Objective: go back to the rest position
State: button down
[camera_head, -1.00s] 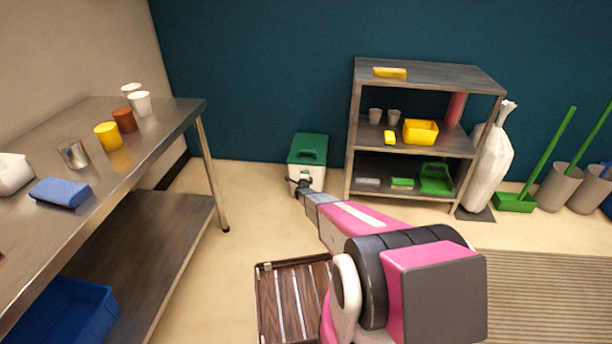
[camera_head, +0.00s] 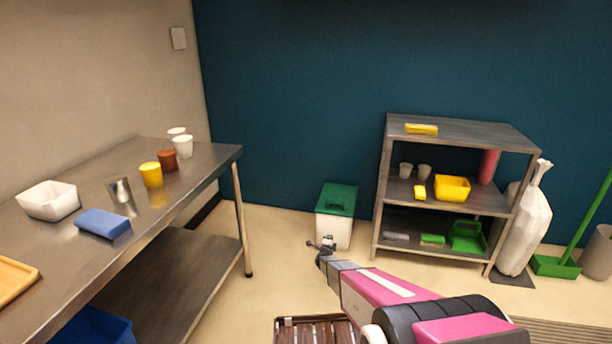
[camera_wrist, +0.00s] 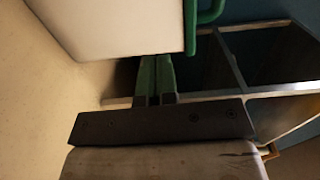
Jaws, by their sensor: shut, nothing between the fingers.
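My gripper (camera_head: 328,245) is at the end of my pink and grey arm, in front of the white bin with a green lid (camera_head: 335,214) in the head view. In the wrist view my gripper (camera_wrist: 155,62) shows its two green fingers close together, with nothing held between them. The white side of the bin (camera_wrist: 120,25) fills the upper part of that view, close to the fingers. I cannot tell whether the fingers touch the bin.
A metal shelf (camera_head: 455,130) with yellow and green items stands right of the bin. A slatted wooden crate (camera_head: 315,332) is below my arm.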

jog(key=s+a+r+n+g+y, duration=0.2)
jog(key=s+r+n+g+y, duration=0.1)
jog(key=s+r+n, duration=0.4)
jog(key=s+a+r+n+g+y, duration=0.3)
jog(key=s+r+n, duration=0.1)
jog(key=s+r, duration=0.4)
jog(key=s+r+n+g, duration=0.3)
jog(key=s+r, duration=0.3)
jog(key=s, duration=0.4)
jog(key=s+d+r+n+g, duration=0.1)
jog(key=s+r+n+g, duration=0.2)
jog(key=s+r, duration=0.3)
jog(key=s+d+r+n+g, duration=0.1)
jog(key=s+r+n+g, duration=0.3)
jog(key=s, duration=1)
notch_tip(320, 180, up, 2)
jog(key=shift+s+g+h, duration=0.2)
jog(key=shift+g+h, duration=0.2)
jog(key=shift+g, duration=0.1)
jog(key=shift+d, duration=0.1)
